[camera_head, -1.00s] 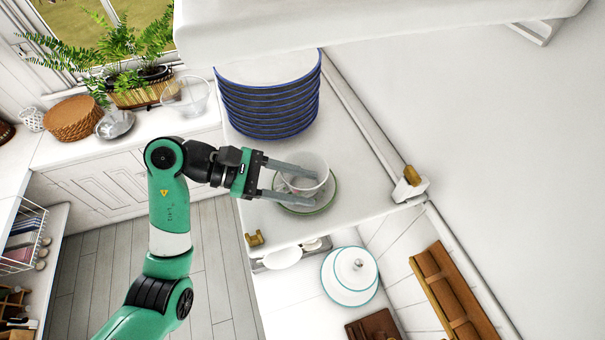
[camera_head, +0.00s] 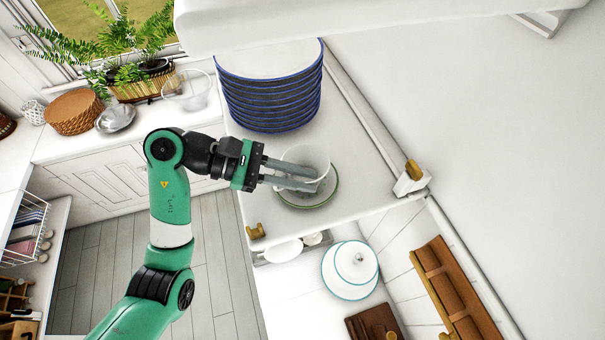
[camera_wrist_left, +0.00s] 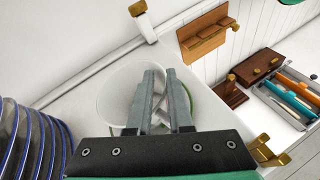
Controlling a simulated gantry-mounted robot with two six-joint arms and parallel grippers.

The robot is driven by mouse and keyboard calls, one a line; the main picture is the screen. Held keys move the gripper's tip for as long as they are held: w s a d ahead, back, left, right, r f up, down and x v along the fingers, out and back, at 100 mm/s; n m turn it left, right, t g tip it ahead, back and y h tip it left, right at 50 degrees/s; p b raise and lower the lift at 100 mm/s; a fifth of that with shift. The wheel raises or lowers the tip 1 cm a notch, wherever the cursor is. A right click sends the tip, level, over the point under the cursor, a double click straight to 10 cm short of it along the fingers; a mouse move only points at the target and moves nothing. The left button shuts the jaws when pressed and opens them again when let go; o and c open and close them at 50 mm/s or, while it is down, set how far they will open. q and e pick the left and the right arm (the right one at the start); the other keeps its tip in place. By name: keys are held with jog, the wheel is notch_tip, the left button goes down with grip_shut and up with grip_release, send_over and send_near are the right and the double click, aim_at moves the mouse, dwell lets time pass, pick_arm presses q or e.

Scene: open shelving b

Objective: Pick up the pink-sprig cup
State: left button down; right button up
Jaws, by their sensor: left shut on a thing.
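A white cup (camera_head: 304,156) is at the green-rimmed saucer (camera_head: 321,201) on the upper shelf board. No pink sprig can be made out on the side I see. My left gripper (camera_head: 317,180) reaches in from the left with its fingers close together, shut on the cup at its near side. In the left wrist view the cup (camera_wrist_left: 113,90) shows pale behind the gripper fingers (camera_wrist_left: 160,85). The fingers hide the exact grip spot, perhaps the handle. I cannot tell whether the cup still touches the saucer. My right gripper is not in view.
A stack of blue-rimmed plates (camera_head: 268,95) stands close behind the cup on the same shelf. A brass-coloured bracket (camera_head: 255,231) sits at the shelf's front left corner. A white shelf above (camera_head: 330,25) overhangs the plates. A lidded white dish (camera_head: 350,270) stands lower down.

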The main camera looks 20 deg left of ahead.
pick_arm(q)
notch_tip(320, 180, up, 10)
jog(key=b, duration=0.1)
jog(key=shift+f, duration=0.15)
